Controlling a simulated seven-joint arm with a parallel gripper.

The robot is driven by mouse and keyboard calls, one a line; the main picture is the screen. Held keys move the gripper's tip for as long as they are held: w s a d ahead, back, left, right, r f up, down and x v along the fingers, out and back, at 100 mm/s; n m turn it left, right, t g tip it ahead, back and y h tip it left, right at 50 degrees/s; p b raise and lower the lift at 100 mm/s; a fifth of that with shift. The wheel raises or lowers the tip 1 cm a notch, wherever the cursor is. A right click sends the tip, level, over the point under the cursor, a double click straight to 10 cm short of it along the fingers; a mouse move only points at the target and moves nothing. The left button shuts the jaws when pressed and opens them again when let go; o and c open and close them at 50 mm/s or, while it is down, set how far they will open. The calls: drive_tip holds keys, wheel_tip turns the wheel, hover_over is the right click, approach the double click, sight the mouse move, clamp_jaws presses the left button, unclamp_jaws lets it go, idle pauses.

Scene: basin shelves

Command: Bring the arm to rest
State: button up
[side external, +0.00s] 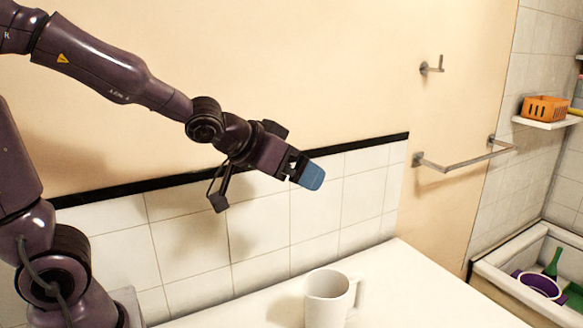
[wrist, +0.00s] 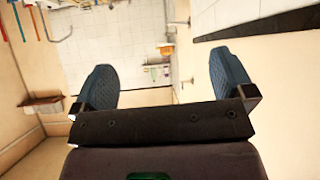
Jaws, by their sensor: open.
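My gripper (side external: 306,174) is raised in the air in the side external view, above and a little left of a white mug. It points to the right and slightly down, and its blue fingertips overlap from this angle. In the wrist view my gripper (wrist: 163,85) shows two blue fingers spread wide apart with nothing between them. It is open and touches nothing.
The white mug (side external: 325,298) stands upright on the white counter (side external: 420,285). A towel bar (side external: 460,162) and hook (side external: 432,66) are on the wall. An orange basket (side external: 545,108) sits on a shelf at right, above a basin (side external: 500,262) holding a purple bowl (side external: 540,286).

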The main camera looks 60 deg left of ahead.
drive_tip(key=s+d+g, duration=0.1)
drive_tip(key=s+g, duration=0.1)
drive_tip(key=s, duration=0.5)
drive_tip(key=s+d+r+m+g+h, duration=0.1)
drive_tip(key=s+d+g, duration=0.1)
drive_tip(key=s, duration=0.6)
drive_tip(key=shift+s+m+g, duration=0.3)
drive_tip(key=shift+g, duration=0.3)
